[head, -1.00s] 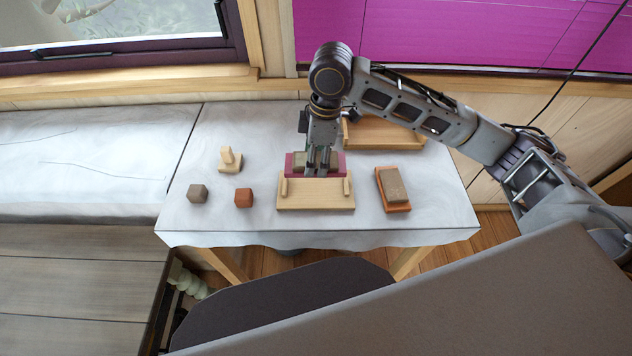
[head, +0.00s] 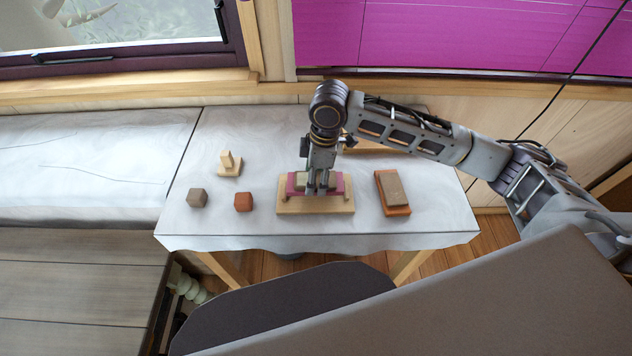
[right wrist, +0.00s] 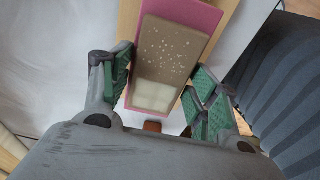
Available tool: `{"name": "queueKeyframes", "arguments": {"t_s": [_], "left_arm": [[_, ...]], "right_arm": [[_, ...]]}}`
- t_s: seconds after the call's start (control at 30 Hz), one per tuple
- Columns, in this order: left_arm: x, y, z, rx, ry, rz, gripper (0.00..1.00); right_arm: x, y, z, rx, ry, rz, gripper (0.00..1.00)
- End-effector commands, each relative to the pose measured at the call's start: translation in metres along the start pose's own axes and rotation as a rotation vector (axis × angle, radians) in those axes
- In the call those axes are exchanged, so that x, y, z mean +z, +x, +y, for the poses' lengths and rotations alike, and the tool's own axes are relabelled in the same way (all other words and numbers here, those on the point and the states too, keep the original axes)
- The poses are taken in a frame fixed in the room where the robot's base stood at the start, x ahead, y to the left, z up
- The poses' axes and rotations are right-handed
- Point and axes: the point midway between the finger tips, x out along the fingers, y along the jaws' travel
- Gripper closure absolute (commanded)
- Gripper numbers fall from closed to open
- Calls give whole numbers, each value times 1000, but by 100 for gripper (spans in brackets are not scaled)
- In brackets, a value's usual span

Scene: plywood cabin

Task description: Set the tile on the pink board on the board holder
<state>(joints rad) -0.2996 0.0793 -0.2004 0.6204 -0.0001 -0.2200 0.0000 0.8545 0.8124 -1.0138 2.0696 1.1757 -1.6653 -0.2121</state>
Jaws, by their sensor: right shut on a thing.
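The pink board (head: 341,187) carries a grey-brown tile (head: 301,180) and is over the pale wooden board holder (head: 315,207) at the table's middle. My right gripper (head: 318,190) points down from above. In the right wrist view its fingers (right wrist: 162,88) close on the two long edges of the pink board (right wrist: 203,15). The speckled tile (right wrist: 165,55), with a cream end, lies flat on it between the fingers. Board and fingers hide much of the holder; I cannot tell whether the board rests on it or hovers just above. My left gripper is not in view.
An orange board with a tile (head: 394,192) lies to the right. A wooden piece (head: 372,146) sits behind my arm.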

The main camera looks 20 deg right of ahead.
Motion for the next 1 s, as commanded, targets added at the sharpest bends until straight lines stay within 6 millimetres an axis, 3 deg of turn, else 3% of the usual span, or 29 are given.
{"name": "queueKeyframes", "arguments": {"t_s": [0.23, 0.7, 0.73, 0.9, 1.0], "left_arm": [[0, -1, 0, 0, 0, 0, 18], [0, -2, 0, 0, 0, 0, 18], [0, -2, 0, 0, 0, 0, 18], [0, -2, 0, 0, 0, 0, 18], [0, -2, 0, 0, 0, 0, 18]], "right_arm": [[3, 25, 0, 0, 0, 0, 75], [4, 29, 0, 1, -1, 0, 75], [4, 30, 0, 0, -1, 0, 38], [4, 30, 0, 0, -1, 0, 18], [4, 30, 0, 0, -1, 0, 18]]}}
